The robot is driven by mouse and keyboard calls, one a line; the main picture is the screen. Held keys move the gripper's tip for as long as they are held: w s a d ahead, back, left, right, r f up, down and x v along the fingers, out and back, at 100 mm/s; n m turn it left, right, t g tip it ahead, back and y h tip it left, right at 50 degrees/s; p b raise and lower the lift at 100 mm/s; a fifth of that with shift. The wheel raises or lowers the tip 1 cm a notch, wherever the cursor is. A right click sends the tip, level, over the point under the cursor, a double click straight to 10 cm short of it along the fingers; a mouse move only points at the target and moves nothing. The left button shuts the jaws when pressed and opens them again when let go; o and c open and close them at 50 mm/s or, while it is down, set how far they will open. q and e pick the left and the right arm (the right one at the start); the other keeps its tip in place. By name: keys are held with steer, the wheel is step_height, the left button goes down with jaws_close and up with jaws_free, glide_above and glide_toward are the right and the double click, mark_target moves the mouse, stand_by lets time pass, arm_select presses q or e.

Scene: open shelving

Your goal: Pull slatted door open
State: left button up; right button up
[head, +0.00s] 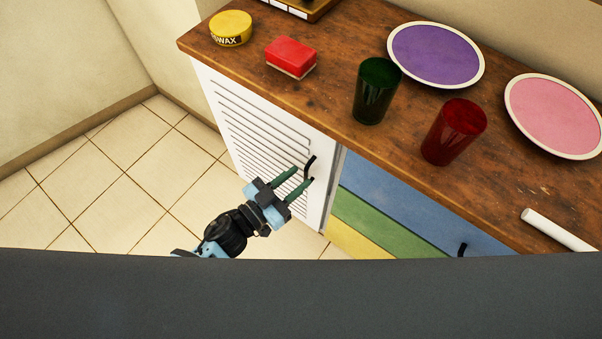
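The white slatted door (262,135) is on the left of the wooden cabinet and looks closed or nearly so. Its black curved handle (309,166) is near the door's right edge. My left gripper (304,175) is open, with its two green fingers pointing at the handle. The fingertips are close to the handle, one on each side of it in the picture; I cannot tell whether they touch it. My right gripper is not in view.
On the wooden top (330,95) stand a yellow wax tin (231,29), a red sponge (291,55), a green cup (375,92), a red cup (453,132), a purple plate (436,54) and a pink plate (553,115). Striped drawers (400,205) adjoin the door. Tiled floor (115,205) at left is clear.

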arm_select(q)
steer(key=shift+x, duration=1.1)
jaws_close()
